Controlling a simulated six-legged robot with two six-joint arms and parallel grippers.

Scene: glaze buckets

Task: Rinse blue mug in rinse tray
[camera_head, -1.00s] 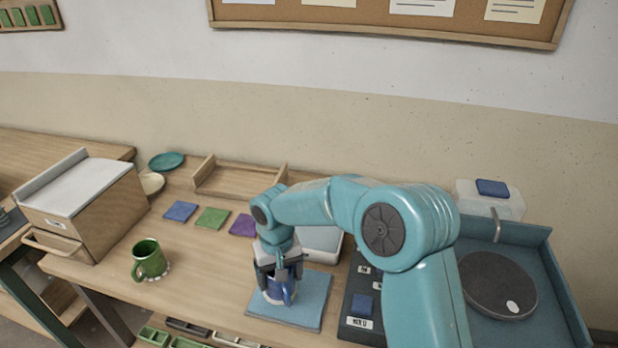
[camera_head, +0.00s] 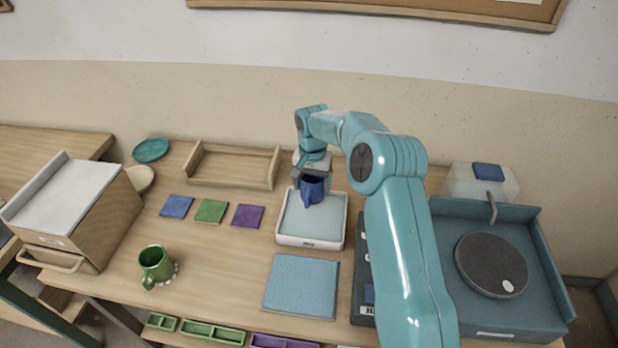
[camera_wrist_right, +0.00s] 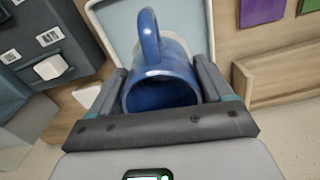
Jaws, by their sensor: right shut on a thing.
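The blue mug (camera_head: 312,190) is held by my right gripper (camera_head: 311,178) over the white rinse tray (camera_head: 340,232). The tray has a pale blue inside. In the right wrist view the blue mug (camera_wrist_right: 160,72) sits between the two fingers (camera_wrist_right: 163,98), with its open mouth toward the camera and its handle upward in the picture. Part of the rinse tray (camera_wrist_right: 108,28) shows behind it. I cannot tell whether the mug touches the tray floor. My left gripper is not in view.
A light blue mat (camera_head: 301,284) lies bare in front of the tray. A green mug (camera_head: 156,264) stands at left. Blue, green and purple tiles (camera_head: 211,211) lie left of the tray. A wooden tray (camera_head: 232,167) is behind. A wheel station (camera_head: 492,264) stands at right.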

